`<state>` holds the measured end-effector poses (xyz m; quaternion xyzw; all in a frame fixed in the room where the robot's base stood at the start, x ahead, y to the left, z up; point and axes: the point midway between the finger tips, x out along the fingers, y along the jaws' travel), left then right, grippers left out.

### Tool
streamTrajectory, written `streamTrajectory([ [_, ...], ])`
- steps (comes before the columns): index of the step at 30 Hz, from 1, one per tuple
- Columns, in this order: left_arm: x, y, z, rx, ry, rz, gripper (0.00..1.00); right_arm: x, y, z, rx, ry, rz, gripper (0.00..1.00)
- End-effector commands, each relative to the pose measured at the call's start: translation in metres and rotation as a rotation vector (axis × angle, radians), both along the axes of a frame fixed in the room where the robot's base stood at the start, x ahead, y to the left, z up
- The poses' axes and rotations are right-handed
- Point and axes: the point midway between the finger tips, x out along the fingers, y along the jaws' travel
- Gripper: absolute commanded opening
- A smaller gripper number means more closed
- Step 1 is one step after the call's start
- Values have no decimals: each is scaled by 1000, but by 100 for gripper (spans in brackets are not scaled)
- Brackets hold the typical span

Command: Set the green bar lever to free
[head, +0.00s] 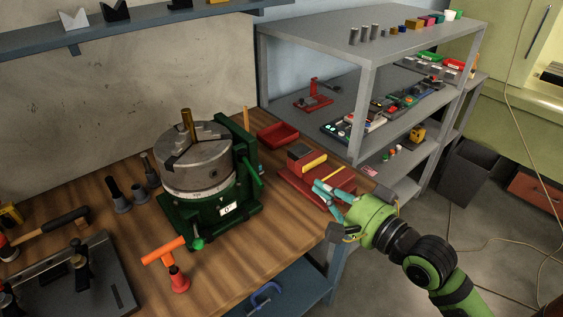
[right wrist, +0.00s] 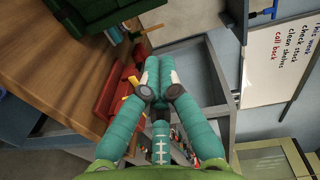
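A green rotary stand (head: 188,212) carries a grey round chuck (head: 195,163) on the wooden bench. A green bar lever (head: 254,172) slants down along the stand's right side. I cannot read any mark of its setting. A small green ball knob (head: 198,243) shows at the stand's front. My right gripper (head: 323,195) is to the right of the stand, clear of the lever, over the red vise's right end. Its teal fingers show a gap in the head view and look empty. They also show in the right wrist view (right wrist: 158,75). My left gripper is out of view.
A red vise (head: 300,178) and a red tray (head: 278,135) lie right of the stand. An orange-handled tool (head: 165,251) stands in front. Grey shelving (head: 410,42) rises at the back right. Bare bench (head: 250,255) lies at the front.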

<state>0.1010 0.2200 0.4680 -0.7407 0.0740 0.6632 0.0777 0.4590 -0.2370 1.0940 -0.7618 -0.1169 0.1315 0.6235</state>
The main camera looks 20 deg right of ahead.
Motion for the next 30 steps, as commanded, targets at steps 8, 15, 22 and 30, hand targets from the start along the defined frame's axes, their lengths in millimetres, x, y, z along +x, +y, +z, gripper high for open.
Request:
streamTrajectory([
  [8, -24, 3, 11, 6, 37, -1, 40, 28, 12, 5, 8, -5, 4, 0],
  [15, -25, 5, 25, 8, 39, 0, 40, 76, 29, 3, 4, -5, 3, 0],
  [22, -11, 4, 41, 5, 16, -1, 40, 90, 57, -4, 8, -1, 4, 0],
  [30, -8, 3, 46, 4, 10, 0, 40, 88, 74, -10, 3, -2, 4, 0],
])
